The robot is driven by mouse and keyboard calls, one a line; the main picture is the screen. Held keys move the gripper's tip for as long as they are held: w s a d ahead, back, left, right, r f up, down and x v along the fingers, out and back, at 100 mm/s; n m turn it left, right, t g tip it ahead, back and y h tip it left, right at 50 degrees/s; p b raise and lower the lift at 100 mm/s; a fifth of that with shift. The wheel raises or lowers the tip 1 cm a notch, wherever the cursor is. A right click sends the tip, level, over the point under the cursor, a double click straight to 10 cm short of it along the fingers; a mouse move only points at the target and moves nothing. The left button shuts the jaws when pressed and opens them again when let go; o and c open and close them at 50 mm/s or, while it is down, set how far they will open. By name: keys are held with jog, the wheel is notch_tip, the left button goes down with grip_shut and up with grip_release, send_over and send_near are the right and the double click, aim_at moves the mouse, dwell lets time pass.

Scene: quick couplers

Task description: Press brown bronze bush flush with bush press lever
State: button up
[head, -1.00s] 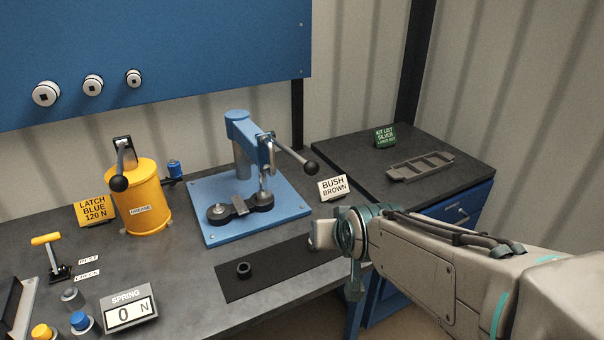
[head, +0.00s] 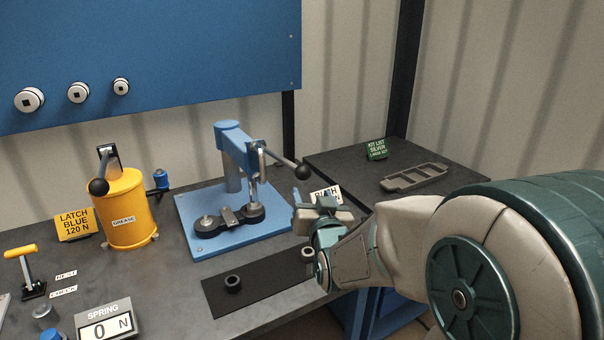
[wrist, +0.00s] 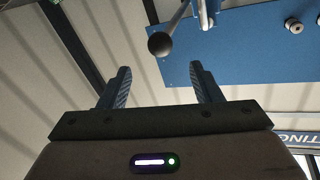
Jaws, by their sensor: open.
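The blue bush press (head: 232,150) stands on a blue base plate at mid-bench. Its lever (head: 280,160) sticks out to the right and ends in a black ball knob (head: 302,172). A black two-cup fixture (head: 208,226) sits under the ram. I cannot make out a brown bronze bush in the cups. My gripper (head: 312,200) is open and empty, right of the press and below the knob, fingers pointing up. The wrist view shows both fingers apart (wrist: 160,86), with the lever knob (wrist: 160,44) beyond them, not touching.
A dark mat (head: 258,285) with a dark ring (head: 233,284) lies in front of the press. The yellow grease pot (head: 124,210) stands left. The BUSH BROWN sign (head: 326,193) is partly hidden behind my gripper. A grey tray (head: 414,178) lies on the right bench.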

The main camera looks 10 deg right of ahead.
aim_at(305, 176)
jog(key=w+p, duration=0.2)
jog(key=w, duration=0.9)
jog(key=shift+w+p, duration=0.35)
jog(key=shift+w, duration=0.05)
grip_shut()
jog(key=shift+d+r, duration=0.1)
